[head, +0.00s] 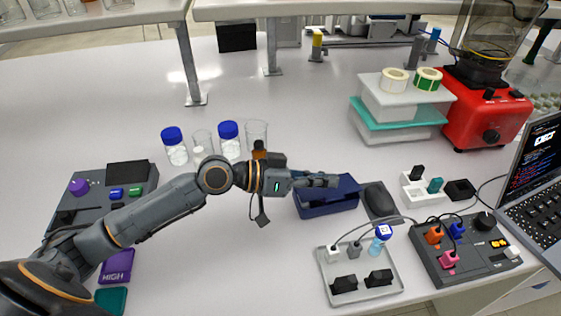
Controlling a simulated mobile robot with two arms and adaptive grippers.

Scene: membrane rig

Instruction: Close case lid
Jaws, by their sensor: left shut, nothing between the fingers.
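A small dark blue case (328,208) sits on the white bench, right of the middle of the head view. My left gripper (335,181) is shut and empty. It reaches in from the left, and its fingertips overlap the upper part of the case in the picture. I cannot tell whether they touch it. The fingers hide part of the case's top and back, and the lid's exact angle is unclear. My right gripper is not in view.
A dark mouse-shaped object (379,201) is close to the case's right. A metal tray (398,286) with plugs stands in front, and a control box (478,266) is at right. Bottles and beakers (228,143) stand behind my arm.

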